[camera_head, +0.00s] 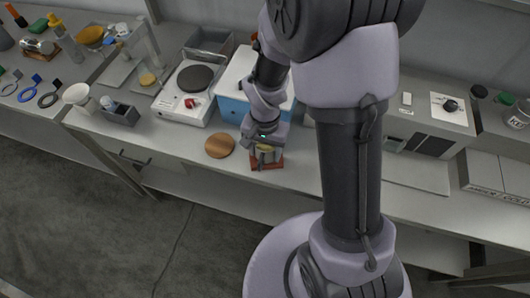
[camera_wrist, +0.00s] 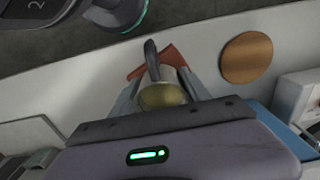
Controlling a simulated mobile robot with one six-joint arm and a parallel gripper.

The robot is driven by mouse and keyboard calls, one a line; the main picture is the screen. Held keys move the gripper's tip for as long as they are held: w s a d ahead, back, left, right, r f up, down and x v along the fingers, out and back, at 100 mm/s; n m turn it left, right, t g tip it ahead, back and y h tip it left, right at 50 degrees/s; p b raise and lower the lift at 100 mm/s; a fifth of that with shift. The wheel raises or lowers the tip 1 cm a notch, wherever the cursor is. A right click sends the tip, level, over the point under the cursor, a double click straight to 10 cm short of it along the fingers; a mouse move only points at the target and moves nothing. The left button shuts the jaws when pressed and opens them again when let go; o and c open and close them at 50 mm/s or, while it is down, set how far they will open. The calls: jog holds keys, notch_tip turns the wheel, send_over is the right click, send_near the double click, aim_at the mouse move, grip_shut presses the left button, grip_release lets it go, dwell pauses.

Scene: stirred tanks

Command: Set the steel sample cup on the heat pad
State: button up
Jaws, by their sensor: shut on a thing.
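The steel sample cup (camera_wrist: 163,75) is between the two fingers of my gripper (camera_wrist: 160,84) in the wrist view. Its top looks dull yellow and a dark curved handle (camera_wrist: 151,58) points away from my wrist. In the head view the cup (camera_head: 264,157) is under my gripper (camera_head: 265,145), near the bench's front edge. A reddish-brown square pad (camera_head: 268,165), which looks like the heat pad, lies directly beneath the cup; its corners (camera_wrist: 174,57) show around it in the wrist view. I cannot tell whether the cup touches the pad.
A round wooden disc (camera_head: 219,145) lies just left of the pad. A blue-sided box (camera_head: 233,108) stands behind, and a white hot plate (camera_head: 186,101) stands farther left. The floor (camera_head: 130,215) in front is clear.

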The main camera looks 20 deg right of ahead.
jog(key=shift+f, duration=0.1)
jog(key=shift+f, duration=0.25)
jog(key=o, duration=1.5)
jog(key=shift+r, duration=0.1)
jog(key=shift+r, duration=0.1)
